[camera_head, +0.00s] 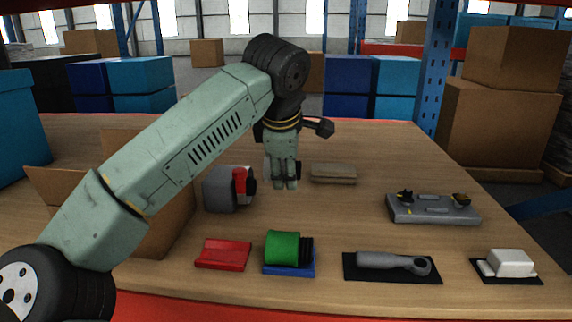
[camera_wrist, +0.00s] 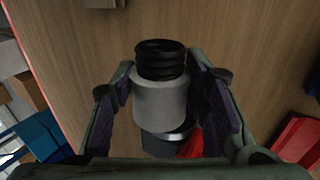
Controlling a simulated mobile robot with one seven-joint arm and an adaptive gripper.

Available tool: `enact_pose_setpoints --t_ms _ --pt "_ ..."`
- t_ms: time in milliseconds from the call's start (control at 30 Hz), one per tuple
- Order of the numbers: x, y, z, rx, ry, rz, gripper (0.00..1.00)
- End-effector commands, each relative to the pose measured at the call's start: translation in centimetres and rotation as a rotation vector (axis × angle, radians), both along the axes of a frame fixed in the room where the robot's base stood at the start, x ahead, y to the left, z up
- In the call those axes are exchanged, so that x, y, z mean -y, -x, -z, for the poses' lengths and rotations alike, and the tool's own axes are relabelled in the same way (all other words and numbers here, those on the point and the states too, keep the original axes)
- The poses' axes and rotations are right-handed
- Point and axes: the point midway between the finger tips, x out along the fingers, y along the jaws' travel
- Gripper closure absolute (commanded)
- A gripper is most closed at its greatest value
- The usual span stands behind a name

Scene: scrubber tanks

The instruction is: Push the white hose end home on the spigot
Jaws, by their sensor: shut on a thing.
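The white hose end (camera_wrist: 160,102), a pale cuff with a black ribbed hose part (camera_wrist: 160,58), sits between my gripper's fingers in the wrist view. My gripper (camera_wrist: 163,85) is shut on it, one dark pad on each side. Below the cuff in that view is a dark part with a shiny rim (camera_wrist: 170,137), next to a red part. They meet or overlap in the view; I cannot tell how far the cuff is on. In the head view my gripper (camera_head: 286,184) points down, just right of a grey block (camera_head: 219,190) with a red and black fitting (camera_head: 242,184). The spigot is not clearly visible.
In front are a red tray (camera_head: 223,254), a green roll (camera_head: 282,248) on a blue base, and a grey tool (camera_head: 392,261) on a black mat. A grey fixture (camera_head: 432,209) stands right. An open carton is left.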

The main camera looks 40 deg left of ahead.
Motion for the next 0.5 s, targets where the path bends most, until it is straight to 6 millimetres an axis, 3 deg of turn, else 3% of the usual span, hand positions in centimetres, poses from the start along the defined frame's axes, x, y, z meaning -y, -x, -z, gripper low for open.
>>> enact_pose_setpoints --t_ms 500 --pt "0.0 0.0 4.5 0.0 0.001 0.001 0.97"
